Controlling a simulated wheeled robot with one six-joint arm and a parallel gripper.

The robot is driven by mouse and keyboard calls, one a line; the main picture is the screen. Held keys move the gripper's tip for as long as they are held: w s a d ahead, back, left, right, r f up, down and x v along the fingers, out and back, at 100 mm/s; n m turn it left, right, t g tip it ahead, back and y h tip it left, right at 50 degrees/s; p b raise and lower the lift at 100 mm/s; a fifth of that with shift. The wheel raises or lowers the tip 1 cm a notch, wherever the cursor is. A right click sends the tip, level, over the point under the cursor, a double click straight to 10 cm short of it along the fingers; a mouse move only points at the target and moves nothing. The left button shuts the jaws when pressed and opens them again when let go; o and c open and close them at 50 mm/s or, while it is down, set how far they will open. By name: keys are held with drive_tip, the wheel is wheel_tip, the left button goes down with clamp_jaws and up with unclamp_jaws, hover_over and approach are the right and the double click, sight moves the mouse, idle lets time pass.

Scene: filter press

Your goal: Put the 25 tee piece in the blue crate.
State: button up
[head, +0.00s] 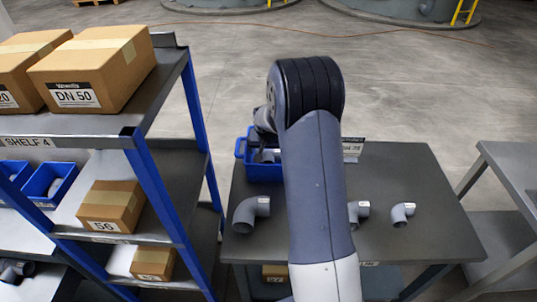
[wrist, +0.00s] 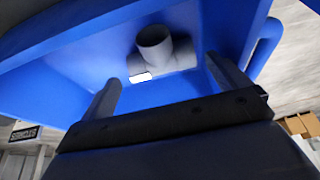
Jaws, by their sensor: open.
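The blue crate (head: 241,150) stands at the back left of the grey table. It fills much of the wrist view (wrist: 75,60). A grey tee piece (wrist: 160,52) with a white label lies inside the crate, one branch facing the camera. The label is too small to read. My gripper (wrist: 168,85) is open, one finger on each side of the view. The tee shows between and beyond the fingertips, with no finger visibly closed on it. In the head view my arm hides part of the crate and most of the gripper.
Grey pipe elbows lie on the table (head: 400,255): one at left (head: 245,217), one beside my arm (head: 357,211), one at right (head: 402,213). A shelf rack (head: 150,170) with cartons stands close on the left. Another table (head: 510,165) stands at right.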

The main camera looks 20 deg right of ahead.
drive_tip(key=v, duration=0.7)
drive_tip(key=shift+r+b, duration=0.15)
drive_tip(key=shift+b, duration=0.15)
drive_tip(key=shift+c, duration=0.2)
